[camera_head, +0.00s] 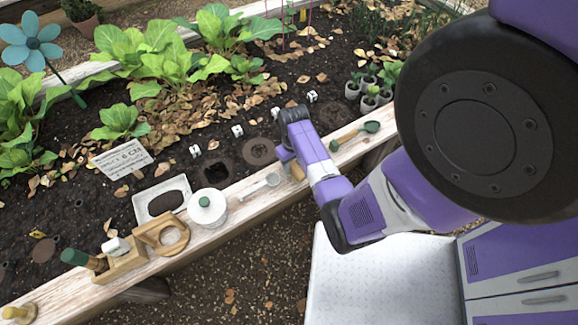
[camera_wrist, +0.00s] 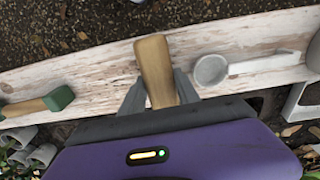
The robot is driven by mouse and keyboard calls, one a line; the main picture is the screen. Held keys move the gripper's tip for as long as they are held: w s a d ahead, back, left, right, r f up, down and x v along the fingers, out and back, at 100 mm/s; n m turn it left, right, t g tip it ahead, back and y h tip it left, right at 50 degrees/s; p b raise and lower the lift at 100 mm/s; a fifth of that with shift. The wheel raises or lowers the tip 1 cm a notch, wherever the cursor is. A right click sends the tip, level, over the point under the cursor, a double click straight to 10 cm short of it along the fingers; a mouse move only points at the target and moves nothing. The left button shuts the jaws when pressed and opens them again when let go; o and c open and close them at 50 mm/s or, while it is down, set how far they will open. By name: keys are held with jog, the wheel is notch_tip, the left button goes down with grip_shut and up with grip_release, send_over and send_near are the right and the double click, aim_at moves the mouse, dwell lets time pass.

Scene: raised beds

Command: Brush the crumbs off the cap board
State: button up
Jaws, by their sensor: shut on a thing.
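The cap board (camera_head: 240,203) is the pale, worn plank along the front of the raised bed; it crosses the wrist view (camera_wrist: 100,72) too. My gripper (camera_wrist: 160,92) is shut on a wooden handle (camera_wrist: 153,62), likely the brush's, low over the board. The handle shows as a small tan piece beside my gripper in the head view (camera_head: 297,170). Bristles are not visible, and I cannot tell whether the held tool touches the board. I cannot make out crumbs clearly on the board.
A pale scoop (camera_head: 262,185) lies left of my gripper, and a green-headed tool (camera_head: 370,127) lies right. Soil holes and small pots (camera_head: 369,90) lie behind.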

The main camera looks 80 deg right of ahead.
jog(key=shift+s+d+f+b, duration=0.1)
jog(key=shift+s+d+f, duration=0.05)
jog(key=shift+s+d, duration=1.15)
jog(key=shift+s+d+f+b, duration=0.15)
jog(key=shift+s+d, duration=0.9)
jog(key=shift+s, duration=0.4)
jog(key=shift+s+d+f+b, duration=0.1)
jog(key=shift+s+d+f, duration=0.05)
jog(key=shift+s+d, duration=1.15)
jog(key=shift+s+a+f, duration=0.1)
